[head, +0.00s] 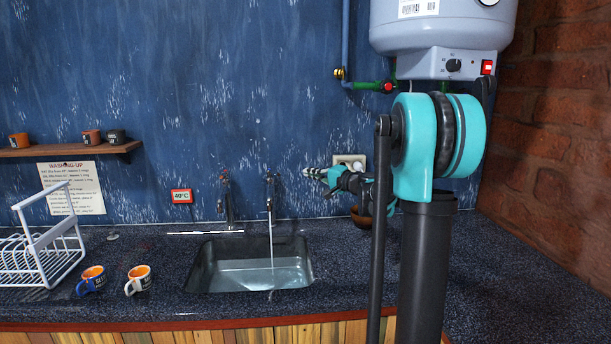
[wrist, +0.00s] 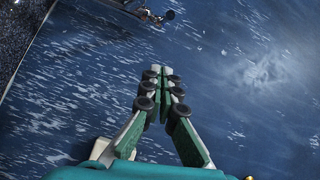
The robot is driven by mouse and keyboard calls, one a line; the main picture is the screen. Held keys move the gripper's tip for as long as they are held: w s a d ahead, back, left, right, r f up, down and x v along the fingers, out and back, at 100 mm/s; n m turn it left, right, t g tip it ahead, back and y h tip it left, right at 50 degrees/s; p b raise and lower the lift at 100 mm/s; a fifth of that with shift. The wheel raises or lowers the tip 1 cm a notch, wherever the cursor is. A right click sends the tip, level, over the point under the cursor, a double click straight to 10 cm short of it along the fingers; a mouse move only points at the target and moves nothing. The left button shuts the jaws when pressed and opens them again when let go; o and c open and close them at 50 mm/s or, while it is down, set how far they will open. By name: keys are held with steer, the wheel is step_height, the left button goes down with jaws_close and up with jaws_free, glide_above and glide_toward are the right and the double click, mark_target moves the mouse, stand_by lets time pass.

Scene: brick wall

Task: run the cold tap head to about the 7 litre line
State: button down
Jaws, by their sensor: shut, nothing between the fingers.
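Two taps stand behind the sink (head: 200,268) in the head view: a left tap (head: 228,205) with a red mark at its top, and a right tap (head: 269,192). A thin stream of water (head: 271,245) falls from the right tap into the sink. Water (head: 250,274) lies in the sink; I cannot make out any litre lines. My gripper (head: 308,173) is shut and empty, to the right of the right tap and apart from it. In the wrist view its fingers (wrist: 164,76) meet, with a metal tap part (wrist: 145,12) beyond them at the top edge.
A small display (head: 181,196) reads about 40°C. A grey water heater (head: 440,25) hangs above my arm. A brown bowl (head: 361,216) sits behind my arm.

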steer(key=w+a+f, duration=0.1)
steer(key=w+a, duration=0.3)
steer(key=a, duration=0.4)
steer(key=shift+a, duration=0.25)
steer(key=shift+w+f, duration=0.1)
steer(key=shift+s+a+m+t+h, duration=0.35)
steer(key=shift+a+m+t+h, duration=0.1)
steer(key=shift+a+h, duration=0.2)
steer(key=shift+s+a+m+t+h, duration=0.35)
steer(key=shift+a+m+h, duration=0.05)
steer(key=shift+a+h, duration=0.2)
steer(key=shift+s+a+m+t+h, duration=0.35)
steer(key=shift+a+m+t+h, duration=0.1)
steer(key=shift+a+h, duration=0.15)
steer(key=shift+a, duration=0.1)
steer(key=shift+s, duration=0.15)
